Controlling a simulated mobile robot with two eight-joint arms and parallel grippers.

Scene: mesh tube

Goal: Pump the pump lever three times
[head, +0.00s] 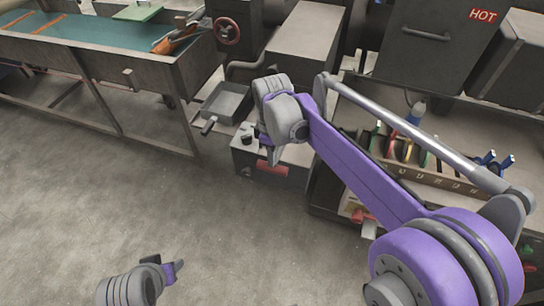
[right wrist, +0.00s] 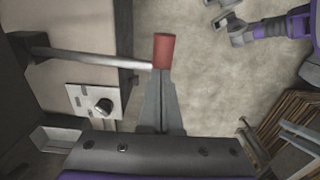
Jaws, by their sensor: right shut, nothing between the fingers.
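The pump lever shows in the right wrist view as a pale metal rod ending by a red grip (right wrist: 164,50). My right gripper (right wrist: 162,100) is shut and empty, its fingertips at the near end of the red grip. I cannot tell whether they touch. In the head view my right gripper (head: 272,155) is over a grey box unit (head: 245,160), hiding part of it. A red bar (head: 268,169) shows there; I cannot tell if it is the same grip. My left gripper (head: 174,272) is low over bare floor, apart from the lever.
A workbench with a teal top (head: 105,47) stands at left and a grey tray (head: 226,102) beside the box unit. A dark machine marked HOT (head: 430,50) is at right, above a tool rack (head: 440,170). The floor at lower left is clear.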

